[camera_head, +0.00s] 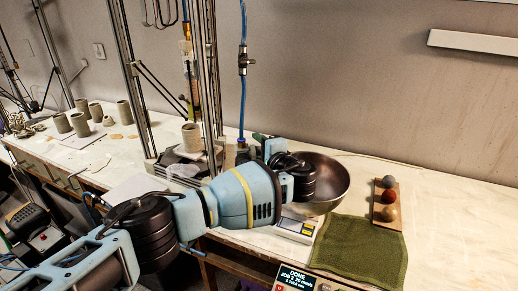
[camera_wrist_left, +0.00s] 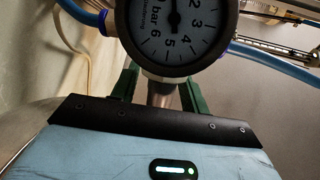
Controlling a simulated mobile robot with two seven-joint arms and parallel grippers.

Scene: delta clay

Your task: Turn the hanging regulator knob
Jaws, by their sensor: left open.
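The regulator hangs on a blue hose, and its round pressure gauge (camera_wrist_left: 173,25) fills the top of the left wrist view. A short grey metallic cylinder, apparently the knob (camera_wrist_left: 161,93), shows just below the gauge. My left gripper (camera_wrist_left: 160,80) is open, with one green finger on each side of this cylinder and a visible gap on both sides. In the head view the left gripper (camera_head: 259,138) is beside the lower end of the hose, partly hidden by its own wrist. The knob cannot be made out there. My right gripper is not in view.
The blue hose (camera_head: 242,95) with an inline valve (camera_head: 246,61) hangs before the wall. A metal bowl (camera_head: 335,180) stands right behind my wrist. A green cloth (camera_head: 362,250) and a board with several balls (camera_head: 399,216) lie right. Metal posts (camera_head: 208,75) stand left of the hose.

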